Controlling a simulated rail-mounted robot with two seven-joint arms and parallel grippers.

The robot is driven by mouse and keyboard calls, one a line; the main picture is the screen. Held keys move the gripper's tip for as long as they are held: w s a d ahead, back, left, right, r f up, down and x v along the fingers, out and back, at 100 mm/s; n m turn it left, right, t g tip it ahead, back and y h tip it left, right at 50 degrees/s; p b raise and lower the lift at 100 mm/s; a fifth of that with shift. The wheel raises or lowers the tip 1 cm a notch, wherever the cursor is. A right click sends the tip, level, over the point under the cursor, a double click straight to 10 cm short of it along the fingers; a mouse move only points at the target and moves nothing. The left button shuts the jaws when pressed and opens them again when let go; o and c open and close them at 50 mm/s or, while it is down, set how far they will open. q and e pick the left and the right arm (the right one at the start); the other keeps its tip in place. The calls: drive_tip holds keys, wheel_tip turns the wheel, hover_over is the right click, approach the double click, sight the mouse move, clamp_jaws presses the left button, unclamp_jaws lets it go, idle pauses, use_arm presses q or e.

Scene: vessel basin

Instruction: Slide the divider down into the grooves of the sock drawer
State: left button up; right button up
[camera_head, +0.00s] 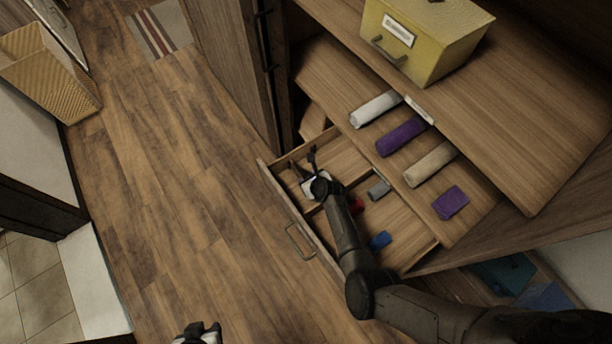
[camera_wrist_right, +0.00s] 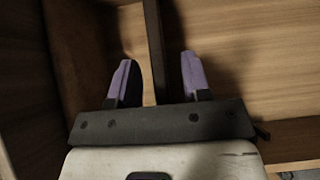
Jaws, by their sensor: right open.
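The sock drawer (camera_head: 301,240) is pulled out below the shelves in the head view. My right arm reaches over it, and the right gripper (camera_head: 307,172) is low over its far left part. In the right wrist view the right gripper (camera_wrist_right: 156,80) is open, with its two purple-tipped fingers apart. A thin dark strip, apparently the divider (camera_wrist_right: 154,45), runs between the fingers without visible contact. Its lower end is hidden by the gripper body, and I cannot tell whether it is seated in grooves. My left gripper (camera_head: 200,334) shows only partly at the bottom edge.
Grey (camera_head: 379,189) and blue (camera_head: 380,240) rolled items lie in the drawer; a red one is partly hidden by my arm. A shelf above holds several rolled items, including a white one (camera_head: 376,109). A yellow box (camera_head: 430,40) stands higher.

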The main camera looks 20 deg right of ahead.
drive_tip(key=r+p, duration=0.1)
drive_tip(key=r, duration=0.1)
drive_tip(key=r+p, duration=0.1)
drive_tip(key=r, duration=0.2)
drive_tip(key=shift+a+r+p, duration=0.3)
drive_tip(key=shift+p, duration=0.1)
drive_tip(key=s+a+r+n+g+y+b, duration=0.1)
drive_tip(key=a+r, duration=0.3)
drive_tip(key=r, duration=0.8)
drive_tip(key=s+a+r+n+y+b, duration=0.1)
drive_tip(key=a+r+n+y+b, duration=0.1)
drive_tip(key=r, duration=1.1)
drive_tip(key=shift+a+n+g+y+b, duration=0.35)
drive_tip(key=shift+a+n+b, duration=0.6)
drive_tip(key=shift+b, duration=0.35)
